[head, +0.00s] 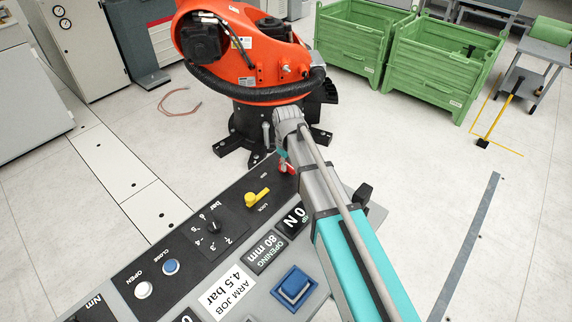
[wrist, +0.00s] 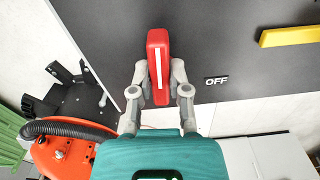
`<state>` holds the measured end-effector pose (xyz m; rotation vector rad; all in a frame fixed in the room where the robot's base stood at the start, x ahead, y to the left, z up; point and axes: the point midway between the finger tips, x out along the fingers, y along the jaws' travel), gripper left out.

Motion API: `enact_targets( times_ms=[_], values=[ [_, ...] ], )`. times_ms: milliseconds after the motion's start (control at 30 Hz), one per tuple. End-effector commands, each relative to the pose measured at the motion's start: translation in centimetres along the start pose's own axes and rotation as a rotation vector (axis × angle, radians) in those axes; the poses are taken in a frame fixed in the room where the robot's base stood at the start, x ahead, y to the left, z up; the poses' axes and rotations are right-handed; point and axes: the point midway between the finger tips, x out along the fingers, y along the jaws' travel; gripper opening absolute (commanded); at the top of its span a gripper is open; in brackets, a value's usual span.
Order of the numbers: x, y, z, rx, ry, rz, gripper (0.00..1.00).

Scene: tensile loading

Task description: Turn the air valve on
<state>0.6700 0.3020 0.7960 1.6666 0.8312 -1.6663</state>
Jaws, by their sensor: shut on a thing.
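The air valve's red handle (wrist: 158,50) carries a white stripe and stands upright in the wrist view, on the dark panel. My gripper (wrist: 158,78) is shut on it, with one grey finger on each side. An OFF label (wrist: 216,81) is to the right of the handle. In the head view the red handle (head: 287,167) shows only in small part at the panel's far end. My gripper (head: 281,156) is there too, and my arm partly hides that area. No ON label is visible.
A yellow lock handle (head: 257,197) is on the same panel; it also shows in the wrist view (wrist: 290,37). A dial, a white button (head: 144,290) and a blue button (head: 171,267) are nearer. An orange robot arm (head: 245,65) stands just beyond the panel. Green crates (head: 440,75) are behind.

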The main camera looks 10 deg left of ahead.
Motion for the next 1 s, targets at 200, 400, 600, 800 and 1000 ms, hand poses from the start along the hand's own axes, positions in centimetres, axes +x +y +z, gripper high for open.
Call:
enact_targets(
  times_ms=[200,400,600,800,1000],
  values=[
    [0.01,0.14,-0.01,-0.096,0.000,-0.001,0.00],
    [0.01,0.19,0.00,-0.128,0.000,-0.001,0.00],
    [0.01,0.20,0.00,-0.131,0.000,-0.001,0.00],
    [0.01,0.22,0.00,-0.130,0.000,0.000,0.32],
    [0.00,0.22,0.00,-0.129,0.000,0.000,0.57]
  ],
)
